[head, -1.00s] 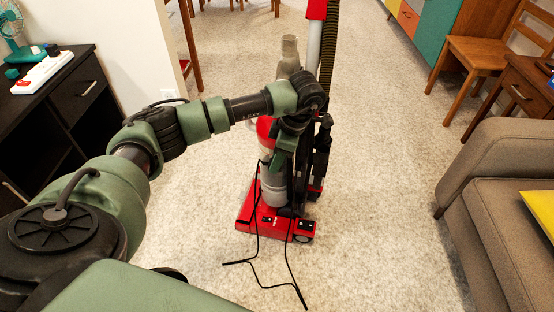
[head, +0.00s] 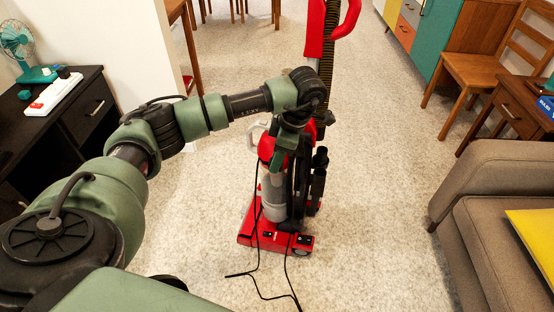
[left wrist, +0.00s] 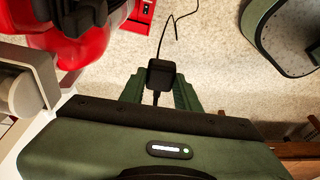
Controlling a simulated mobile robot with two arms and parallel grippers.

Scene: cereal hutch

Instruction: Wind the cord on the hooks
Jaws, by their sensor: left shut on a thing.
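A red and grey upright vacuum cleaner (head: 272,190) stands on the floor in the middle of the head view, with a red handle (head: 347,20) at the top. My left gripper (head: 279,158) is beside its upper body, partly hidden by my own wrist. In the left wrist view its fingers (left wrist: 160,92) are shut on a black block-shaped plug (left wrist: 163,73) on the cord. The thin black cord (head: 256,225) hangs down past the vacuum's red base and lies in a loose loop on the floor. I cannot make out the hooks. My right gripper is not in view.
A black cabinet (head: 84,112) with a power strip (head: 54,93) and a teal fan (head: 17,42) stands at the left. A brown sofa (head: 490,185) is at the right, with a wooden chair (head: 487,55) behind it. Speckled floor is clear around the vacuum.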

